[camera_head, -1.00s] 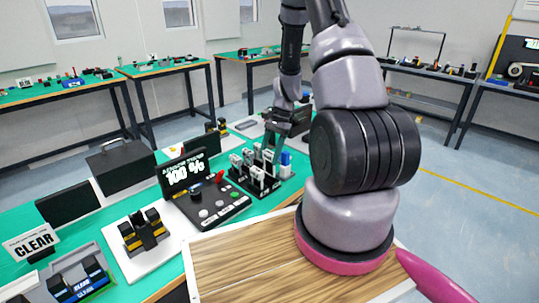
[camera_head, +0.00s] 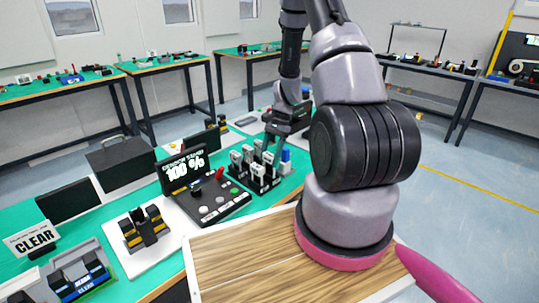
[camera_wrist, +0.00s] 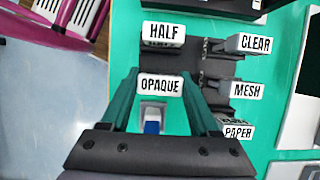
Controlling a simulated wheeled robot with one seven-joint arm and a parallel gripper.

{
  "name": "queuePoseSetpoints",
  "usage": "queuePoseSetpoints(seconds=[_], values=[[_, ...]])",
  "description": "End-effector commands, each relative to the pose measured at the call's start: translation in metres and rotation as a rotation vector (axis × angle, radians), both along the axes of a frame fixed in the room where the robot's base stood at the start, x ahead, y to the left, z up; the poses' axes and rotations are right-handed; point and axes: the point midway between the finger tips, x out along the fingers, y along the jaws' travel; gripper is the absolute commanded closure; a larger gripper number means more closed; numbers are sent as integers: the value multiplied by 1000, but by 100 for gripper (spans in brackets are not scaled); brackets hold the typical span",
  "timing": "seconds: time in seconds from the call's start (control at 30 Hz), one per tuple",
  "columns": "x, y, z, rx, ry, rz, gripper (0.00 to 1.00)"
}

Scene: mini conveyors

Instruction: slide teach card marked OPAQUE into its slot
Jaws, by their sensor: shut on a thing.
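The OPAQUE card (camera_wrist: 160,86) has a white label with black letters and is in the middle of the wrist view. My gripper (camera_wrist: 160,100) has its two green fingers on either side of it and is shut on it. In the head view my gripper (camera_head: 270,145) points down at the black card rack (camera_head: 246,181). The HALF card (camera_wrist: 163,32) is beyond the OPAQUE card in the wrist view. The CLEAR card (camera_wrist: 254,43), MESH card (camera_wrist: 246,90) and PAPER card (camera_wrist: 236,131) stand in a column to the right. The OPAQUE card's lower end is hidden.
A blue-and-white object (camera_wrist: 152,124) lies close below the OPAQUE card. A black control panel (camera_head: 214,201) with a screen (camera_head: 184,169) reading 100 % stands left of the rack. A CLEAR sign (camera_head: 33,239) is at the far left. Green table shows around the rack.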

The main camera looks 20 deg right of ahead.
Motion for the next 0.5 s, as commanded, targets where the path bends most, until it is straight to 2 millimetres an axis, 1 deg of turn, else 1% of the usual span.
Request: queuePoseSetpoints(seconds=[0.5], values=[[0,0,-15,0,0,1,100]])
